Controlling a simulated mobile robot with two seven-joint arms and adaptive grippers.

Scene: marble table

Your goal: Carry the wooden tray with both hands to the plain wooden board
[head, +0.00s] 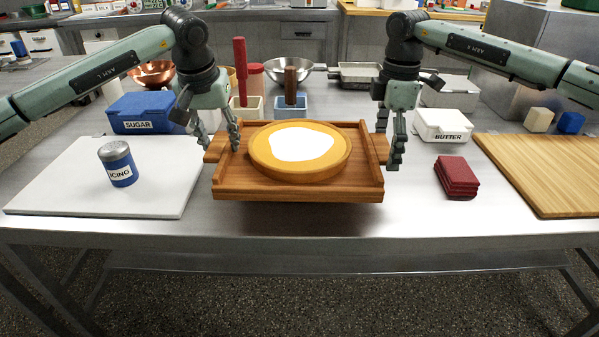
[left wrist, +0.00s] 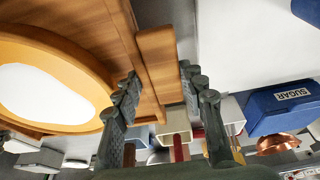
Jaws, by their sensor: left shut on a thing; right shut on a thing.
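The wooden tray (head: 300,189) is held level between my two grippers in the head view, above the metal table near its front edge. A round orange-brown cake with a white top (head: 297,148) sits on it. My left gripper (head: 214,146) is shut on the tray's left handle, which also shows between the fingers in the left wrist view (left wrist: 160,65). My right gripper (head: 388,150) is shut on the tray's right handle (head: 377,148). The plain wooden board (head: 555,170) lies on the table at the far right, apart from the tray.
A stack of dark red pieces (head: 456,176) and a white butter box (head: 442,126) stand between tray and wooden board. A white board (head: 70,185) with a blue icing can (head: 118,164) lies left. A blue sugar box (head: 145,112) and several containers stand behind.

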